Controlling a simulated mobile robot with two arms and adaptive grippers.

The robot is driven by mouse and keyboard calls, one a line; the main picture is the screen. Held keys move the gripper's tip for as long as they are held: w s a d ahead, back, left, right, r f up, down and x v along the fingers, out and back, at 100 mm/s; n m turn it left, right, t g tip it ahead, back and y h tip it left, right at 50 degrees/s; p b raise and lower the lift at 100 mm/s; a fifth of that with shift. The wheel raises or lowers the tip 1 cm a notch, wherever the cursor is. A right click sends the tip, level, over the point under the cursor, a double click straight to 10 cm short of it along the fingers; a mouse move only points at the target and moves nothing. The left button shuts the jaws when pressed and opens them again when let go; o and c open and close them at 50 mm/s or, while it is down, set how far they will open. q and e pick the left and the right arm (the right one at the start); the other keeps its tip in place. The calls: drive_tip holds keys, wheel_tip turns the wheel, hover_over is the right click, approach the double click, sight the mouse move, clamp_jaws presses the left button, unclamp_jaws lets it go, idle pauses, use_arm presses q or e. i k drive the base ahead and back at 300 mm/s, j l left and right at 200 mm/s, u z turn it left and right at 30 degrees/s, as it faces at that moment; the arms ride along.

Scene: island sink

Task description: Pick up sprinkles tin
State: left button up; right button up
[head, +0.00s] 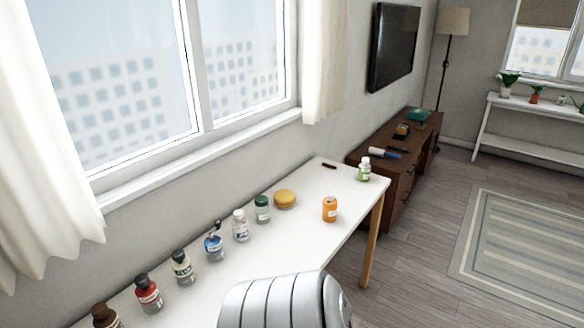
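No item can be clearly read as the sprinkles tin; the labels are too small. An orange can-like container (330,209) stands upright near the front edge of the white table. A low round yellow item (285,198) sits behind it to the left, close to the wall. A row of jars and bottles runs along the table: a green-capped jar (262,209), a white bottle (240,226), a blue bottle (214,246), a dark-capped jar (182,267), a red-labelled jar (149,293) and a brown-topped one (106,317). Neither of my grippers is in view.
A small green-and-white bottle (364,169) and a dark flat item (329,166) are at the white table's (291,237) far end. A grey ribbed rounded form (274,304) hides part of the front edge. A brown cabinet (397,181) stands beyond. Floor at right is clear around a rug (530,250).

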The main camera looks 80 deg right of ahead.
sight(330, 208)
drive_tip(key=z, duration=3.05)
